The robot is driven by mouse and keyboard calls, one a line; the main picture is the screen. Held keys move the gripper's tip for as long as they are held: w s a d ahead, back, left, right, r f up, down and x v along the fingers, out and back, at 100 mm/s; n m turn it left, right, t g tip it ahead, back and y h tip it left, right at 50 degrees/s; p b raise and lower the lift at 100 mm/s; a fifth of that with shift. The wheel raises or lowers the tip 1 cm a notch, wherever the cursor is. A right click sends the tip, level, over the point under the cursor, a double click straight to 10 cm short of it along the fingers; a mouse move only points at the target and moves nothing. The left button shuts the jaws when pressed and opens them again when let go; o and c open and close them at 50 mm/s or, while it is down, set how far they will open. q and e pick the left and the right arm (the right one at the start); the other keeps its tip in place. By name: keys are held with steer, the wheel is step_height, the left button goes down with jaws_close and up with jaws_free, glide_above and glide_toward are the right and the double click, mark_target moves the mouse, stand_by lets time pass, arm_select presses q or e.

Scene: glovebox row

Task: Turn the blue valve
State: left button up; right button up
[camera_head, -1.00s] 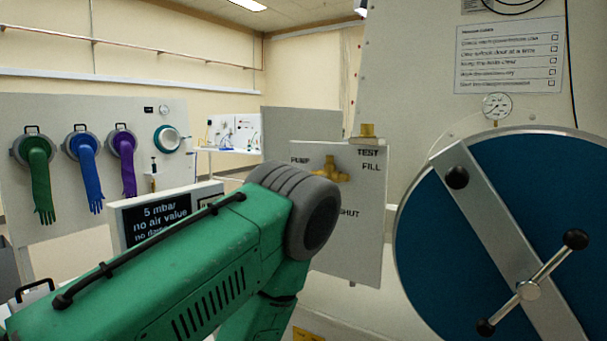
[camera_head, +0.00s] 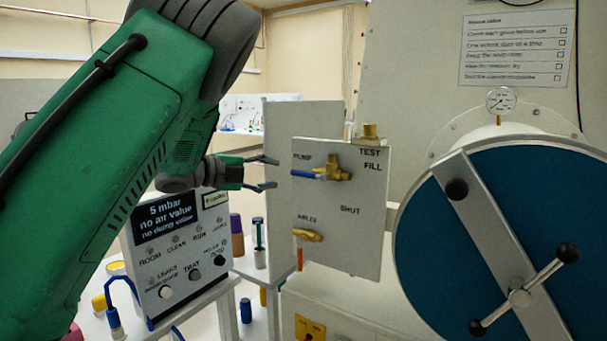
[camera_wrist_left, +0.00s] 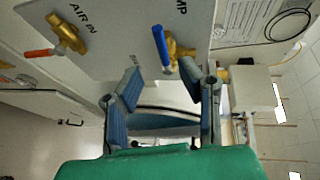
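The blue valve handle (camera_head: 306,174) sits on a brass valve body (camera_head: 334,170) on a grey panel (camera_head: 350,235), beside the lettering PUMP. The handle points left, level. My left gripper (camera_head: 270,173) is open just left of the handle, its fingers pointing toward the panel. My right gripper is not in view.
A red-handled brass valve (camera_head: 307,236) sits lower on the same panel. A control box (camera_head: 175,250) with a display stands below my left arm. A large blue round door (camera_head: 430,255) with a crossbar handle is at the right. Bottles stand on a bench behind.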

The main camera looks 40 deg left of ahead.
mark_target(299, 175)
arm_select(q)
steer(key=p+x, duration=0.1)
steer(key=x, duration=0.8)
steer(key=shift+w+d+f, duration=0.1)
steer(key=shift+w+f, duration=0.05)
steer(key=shift+w, duration=0.1)
jaws_close()
